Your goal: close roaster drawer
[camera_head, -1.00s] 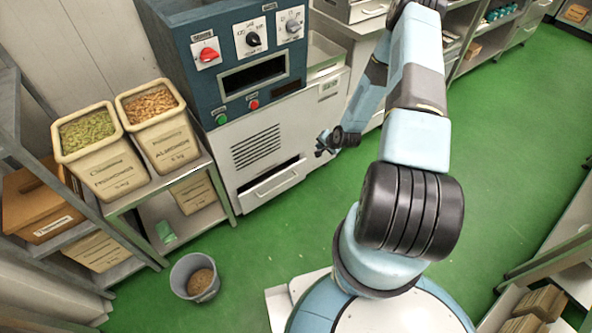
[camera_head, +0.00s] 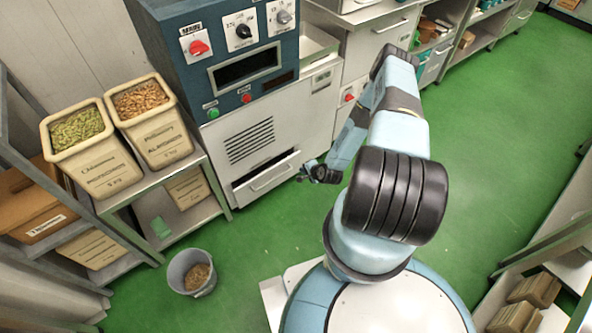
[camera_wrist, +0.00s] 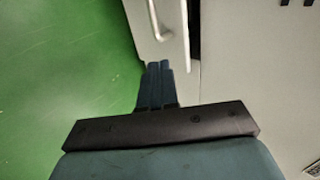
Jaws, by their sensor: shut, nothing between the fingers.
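The roaster (camera_head: 225,95) is a blue-topped machine with a pale lower body. Its drawer (camera_head: 273,184), low on the front, stands partly out, with a dark opening showing above its front panel. The drawer has a bar handle, which shows in the wrist view (camera_wrist: 182,20). My gripper (camera_head: 303,174) is shut and empty, low beside the drawer's right end. In the wrist view, its fingertips (camera_wrist: 158,66) are together close to the end of the drawer front (camera_wrist: 150,40), with a dark gap between drawer and body. I cannot tell whether they touch it.
A grey bucket (camera_head: 192,273) stands on the floor left of the drawer. A metal shelf (camera_head: 150,183) with bins of nuts stands at the left. Counters run along the back right. The green floor (camera_head: 490,130) to the right is clear.

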